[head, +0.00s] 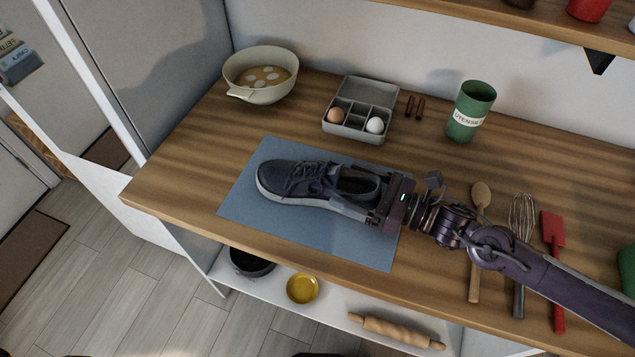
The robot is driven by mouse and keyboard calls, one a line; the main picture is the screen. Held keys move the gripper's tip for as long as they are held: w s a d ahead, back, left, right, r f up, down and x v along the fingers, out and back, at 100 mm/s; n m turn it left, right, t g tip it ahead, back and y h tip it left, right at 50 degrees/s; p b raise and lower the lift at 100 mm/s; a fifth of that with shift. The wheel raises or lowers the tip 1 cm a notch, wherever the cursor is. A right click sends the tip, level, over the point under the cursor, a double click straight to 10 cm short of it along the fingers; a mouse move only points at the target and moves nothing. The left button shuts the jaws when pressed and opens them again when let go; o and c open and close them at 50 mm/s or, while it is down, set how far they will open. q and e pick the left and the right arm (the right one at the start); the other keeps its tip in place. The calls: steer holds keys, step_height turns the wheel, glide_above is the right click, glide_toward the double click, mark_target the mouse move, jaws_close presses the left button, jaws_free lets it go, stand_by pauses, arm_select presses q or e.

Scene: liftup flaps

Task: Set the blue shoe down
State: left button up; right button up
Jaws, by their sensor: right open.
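The blue shoe (295,178), dark with a pale sole, sits upright on the blue mat (340,235) on the wooden counter, its toe pointing left. My right gripper (358,196) comes in from the right at the heel end of the shoe. Its jaws are open around the heel; the gripper hides part of it. I cannot tell whether the fingers touch the shoe. My left gripper does not show.
Behind the mat stand a bowl (261,86), an egg box (360,121) and a green utensil holder (470,110). A wooden spoon (475,250), a whisk (521,215) and a red spatula (553,230) lie to the right, partly under my right arm. A shelf with a rolling pin (395,332) is below.

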steer(key=shift+c, duration=0.2)
steer(key=c, duration=1.3)
steer(key=shift+o, duration=0.2)
steer(key=shift+r, duration=0.1)
